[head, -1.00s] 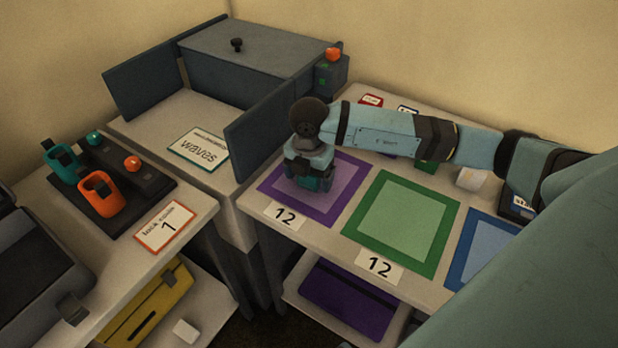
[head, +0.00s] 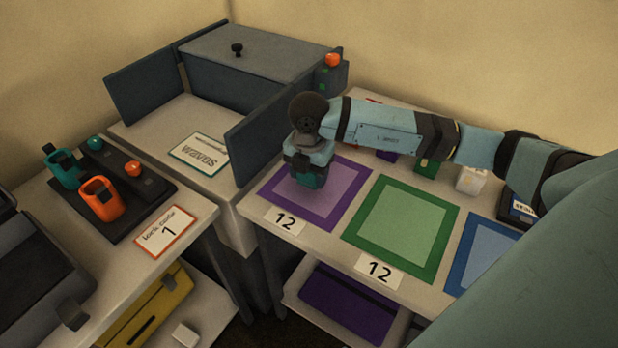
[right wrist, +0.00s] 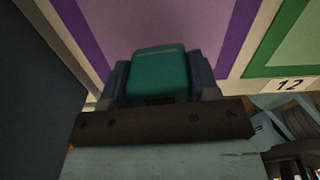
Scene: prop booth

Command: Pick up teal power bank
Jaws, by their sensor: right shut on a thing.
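The teal power bank (head: 312,181) is held in my right gripper (head: 308,172), over the purple-bordered mat (head: 340,202) on the right-hand table. In the right wrist view the teal power bank (right wrist: 157,75) sits between the two blue fingers of my right gripper (right wrist: 160,85), which are shut on its sides. The purple mat (right wrist: 185,30) lies behind it there. The gripper hides part of the power bank and the mat's far left part in the head view. My left gripper is not in view.
A green-bordered mat (head: 402,225) and a blue-bordered mat (head: 487,255) lie alongside, both empty. A dark panel (head: 262,130) stands close left of my gripper. Small items, including a white block (head: 470,180), stand behind my arm. A dark tray (head: 125,190) holds teal and orange things.

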